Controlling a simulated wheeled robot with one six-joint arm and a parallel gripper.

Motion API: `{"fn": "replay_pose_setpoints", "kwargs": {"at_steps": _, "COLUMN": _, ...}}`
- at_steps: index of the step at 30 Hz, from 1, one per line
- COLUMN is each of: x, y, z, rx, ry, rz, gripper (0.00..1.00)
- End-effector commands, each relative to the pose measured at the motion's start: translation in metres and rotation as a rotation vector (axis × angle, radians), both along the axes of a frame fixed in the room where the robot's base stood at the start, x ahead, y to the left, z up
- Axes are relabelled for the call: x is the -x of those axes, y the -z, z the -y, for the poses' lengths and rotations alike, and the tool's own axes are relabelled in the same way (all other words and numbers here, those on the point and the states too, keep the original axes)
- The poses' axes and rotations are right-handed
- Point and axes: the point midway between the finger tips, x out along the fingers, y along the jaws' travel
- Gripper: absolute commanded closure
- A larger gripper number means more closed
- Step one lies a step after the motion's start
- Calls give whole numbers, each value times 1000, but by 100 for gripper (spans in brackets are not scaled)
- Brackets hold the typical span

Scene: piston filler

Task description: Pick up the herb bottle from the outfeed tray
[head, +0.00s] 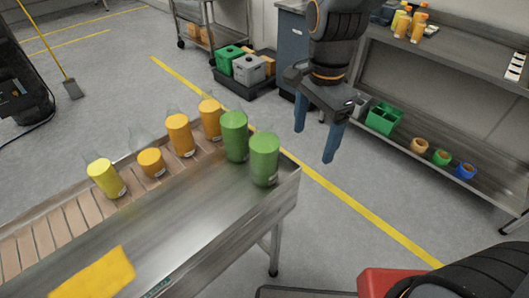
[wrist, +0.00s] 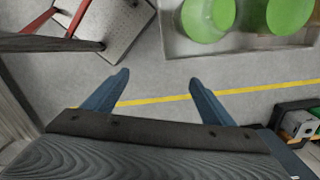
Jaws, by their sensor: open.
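Two green bottles, which I take to be the herb bottles, stand upright at the right end of the outfeed tray (head: 180,225) in the head view. The nearer one (head: 265,160) is close to the tray's end, and the farther one (head: 234,136) is just behind it to the left. In the wrist view, two green bottles (wrist: 208,18) (wrist: 289,14) show at the top, cut by the frame edge. My gripper (head: 315,145) is open and empty, off to the right of the tray's end and apart from the bottles. It also shows in the wrist view (wrist: 156,85).
Orange bottles (head: 180,135) and a yellow bottle (head: 106,178) stand along the roller strip. A yellow cloth (head: 95,277) lies on the tray. A steel shelf (head: 440,165) stands at right with a green caddy (head: 385,118).

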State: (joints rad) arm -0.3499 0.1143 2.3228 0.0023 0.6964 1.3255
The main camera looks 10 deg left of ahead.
Motion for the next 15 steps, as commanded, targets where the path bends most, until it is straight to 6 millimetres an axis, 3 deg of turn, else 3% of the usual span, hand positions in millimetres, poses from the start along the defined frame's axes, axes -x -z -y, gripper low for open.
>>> {"fn": "replay_pose_setpoints", "kwargs": {"at_steps": 1, "x": 1, "y": -13, "z": -17, "rx": 0, "ry": 80, "rz": -1, "gripper": 22}}
{"fn": "replay_pose_setpoints", "kwargs": {"at_steps": 6, "x": 2, "y": -41, "z": -65, "rx": 0, "ry": 382, "rz": -5, "gripper": 22}}
{"fn": "replay_pose_setpoints", "kwargs": {"at_steps": 10, "x": 5, "y": -55, "z": -92, "rx": 0, "ry": 557, "rz": -7, "gripper": 22}}
{"fn": "replay_pose_setpoints", "kwargs": {"at_steps": 15, "x": 9, "y": -63, "z": -110, "rx": 3, "ry": 683, "rz": -9, "gripper": 22}}
